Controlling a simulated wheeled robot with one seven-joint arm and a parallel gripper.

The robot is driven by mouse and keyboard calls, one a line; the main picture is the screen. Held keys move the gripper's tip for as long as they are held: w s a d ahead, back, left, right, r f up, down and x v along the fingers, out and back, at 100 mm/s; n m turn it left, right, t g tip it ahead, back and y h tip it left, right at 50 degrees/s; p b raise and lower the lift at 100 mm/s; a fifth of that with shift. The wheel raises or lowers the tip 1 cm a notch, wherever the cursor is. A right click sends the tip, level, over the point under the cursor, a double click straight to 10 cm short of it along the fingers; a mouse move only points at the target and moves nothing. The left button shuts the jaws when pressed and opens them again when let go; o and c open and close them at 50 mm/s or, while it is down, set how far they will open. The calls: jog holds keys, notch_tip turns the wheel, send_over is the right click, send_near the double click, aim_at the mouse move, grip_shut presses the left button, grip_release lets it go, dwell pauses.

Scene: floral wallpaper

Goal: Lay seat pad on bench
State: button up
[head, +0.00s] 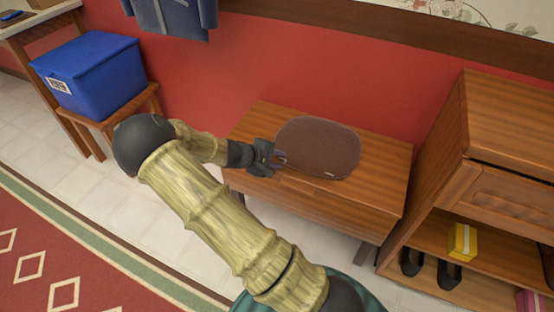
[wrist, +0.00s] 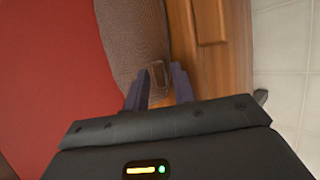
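The seat pad (head: 318,146) is brown and rounded, with a small tag on its front edge. In the head view it appears flat over the top of the wooden bench (head: 370,196), reaching near the bench's back edge. My gripper (head: 281,158) is at the pad's left end, low over the bench. In the wrist view the pad (wrist: 132,35) stretches ahead of my gripper (wrist: 160,80). The two fingers are apart, with the pad's tagged edge and some bench wood showing between them. Whether the fingers touch the pad is unclear.
A red wall (head: 225,75) runs behind the bench. A blue bin (head: 92,75) sits on a stool at the left. A patterned rug (head: 75,265) covers the floor in front.

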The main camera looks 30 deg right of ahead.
jog(key=shift+o, duration=0.2)
jog(key=shift+r, duration=0.1)
jog(key=p+v, duration=0.4)
jog(key=v, duration=0.8)
jog(key=shift+p, duration=0.4)
jog(key=s+a+r+m+y, duration=0.2)
jog(key=s+r+y, duration=0.3)
jog(key=s, duration=0.3)
jog(key=s+a+r+m+t+y, duration=0.1)
jog(key=s+a+r+m+y, duration=0.2)
jog(key=s, duration=0.6)
notch_tip(320, 180, up, 2)
jog(key=shift+s+a+r+m+y, duration=0.25)
jog(key=shift+a+y, duration=0.3)
jog(key=shift+y, duration=0.55)
jog(key=shift+w+f, duration=0.1)
